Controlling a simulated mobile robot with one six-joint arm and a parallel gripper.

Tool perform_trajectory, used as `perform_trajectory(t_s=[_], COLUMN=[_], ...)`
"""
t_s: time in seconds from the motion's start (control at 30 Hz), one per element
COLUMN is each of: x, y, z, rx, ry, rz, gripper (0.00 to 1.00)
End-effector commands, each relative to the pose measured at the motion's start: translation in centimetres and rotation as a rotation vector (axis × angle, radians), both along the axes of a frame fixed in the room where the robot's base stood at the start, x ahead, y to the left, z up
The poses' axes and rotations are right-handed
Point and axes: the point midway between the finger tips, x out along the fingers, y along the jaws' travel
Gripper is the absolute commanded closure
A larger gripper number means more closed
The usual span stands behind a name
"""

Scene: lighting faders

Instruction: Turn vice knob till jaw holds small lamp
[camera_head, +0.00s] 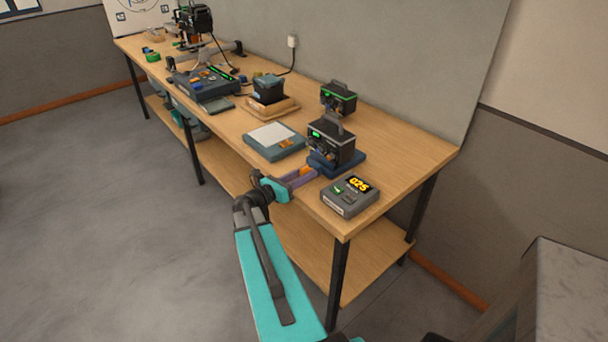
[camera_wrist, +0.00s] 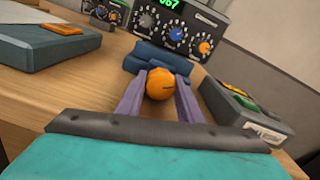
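An orange round knob (camera_wrist: 160,84) with a dark line on its face sits at the front of a blue block-like fixture (camera_wrist: 160,60), which looks like the vice. My gripper (camera_wrist: 161,92) has its two purple fingers on either side of this knob, very close to it. I cannot tell whether they press on it. In the head view my gripper (camera_head: 298,177) reaches the bench's front edge, with the orange knob (camera_head: 307,171) at its fingertips and the blue base (camera_head: 349,159) behind. I cannot make out a small lamp or the jaw gap.
A black box with a green display (camera_head: 331,142) stands behind the knob. A grey box reading 025 (camera_head: 350,196) is close on the right. A blue-grey flat box (camera_head: 274,141) is on the left. Another black box (camera_head: 338,98) stands further back on the wooden bench (camera_head: 400,150).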

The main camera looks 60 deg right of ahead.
Motion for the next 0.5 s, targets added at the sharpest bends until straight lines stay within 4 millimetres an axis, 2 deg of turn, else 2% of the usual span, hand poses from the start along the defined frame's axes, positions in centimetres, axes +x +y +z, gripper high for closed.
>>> perform_trajectory(t_s=[0.03, 0.1, 0.13, 0.5], x=[0.0, 0.0, 0.0, -0.03], y=[0.01, 0.01, 0.01, 0.03], z=[0.0, 0.0, 0.0, -0.22], rx=[0.0, 0.0, 0.0, -0.013], ry=[0.0, 0.0, 0.0, -0.04], rz=[0.0, 0.0, 0.0, -0.001], gripper=[0.76, 0.88, 0.89, 0.89])
